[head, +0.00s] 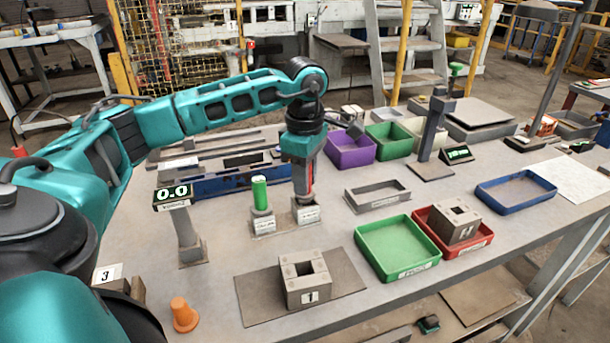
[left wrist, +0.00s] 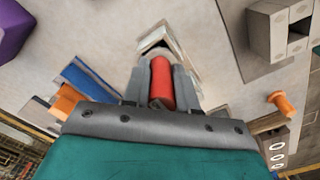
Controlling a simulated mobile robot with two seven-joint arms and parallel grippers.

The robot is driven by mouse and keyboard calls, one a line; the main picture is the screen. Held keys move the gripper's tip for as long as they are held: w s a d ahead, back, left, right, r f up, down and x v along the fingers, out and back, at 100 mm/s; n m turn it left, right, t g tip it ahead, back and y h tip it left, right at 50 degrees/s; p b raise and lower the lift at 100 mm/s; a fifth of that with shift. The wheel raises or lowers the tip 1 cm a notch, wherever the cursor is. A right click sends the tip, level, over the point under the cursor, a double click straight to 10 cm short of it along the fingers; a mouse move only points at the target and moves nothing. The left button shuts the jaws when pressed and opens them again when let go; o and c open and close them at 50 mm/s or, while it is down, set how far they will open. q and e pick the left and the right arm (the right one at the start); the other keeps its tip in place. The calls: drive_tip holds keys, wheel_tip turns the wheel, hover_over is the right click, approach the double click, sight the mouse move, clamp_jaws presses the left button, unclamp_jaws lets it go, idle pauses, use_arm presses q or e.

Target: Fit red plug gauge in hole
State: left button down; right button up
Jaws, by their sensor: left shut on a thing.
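My left gripper (head: 304,194) points down and is shut on the red plug gauge (head: 312,184). In the left wrist view the red plug gauge (left wrist: 162,82) lies between the two fingers. Its lower end is at a small labelled holder (head: 306,213); I cannot tell whether it is seated or just above. A hollow brick marked 1 (head: 293,295) stands on a dark plate (head: 258,297), with its square hole facing up, in front of the gripper. A green plug gauge (head: 260,192) stands in its own holder just left. My right gripper is out of view.
A green tray (head: 372,265) is right of brick 1; a red tray (head: 483,246) beside it holds another hollow brick (head: 456,227). A display post (head: 186,228) stands left. Purple bin (head: 350,158) stands behind.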

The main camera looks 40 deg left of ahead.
use_arm(q)
drive_tip(key=shift+f, duration=0.5)
drive_tip(key=c, duration=0.8)
unclamp_jaws()
drive_tip(key=shift+r, duration=0.25)
wheel_tip(320, 180, up, 12)
drive_tip(key=shift+r+p, duration=0.25)
drive_tip(key=shift+p, duration=0.15)
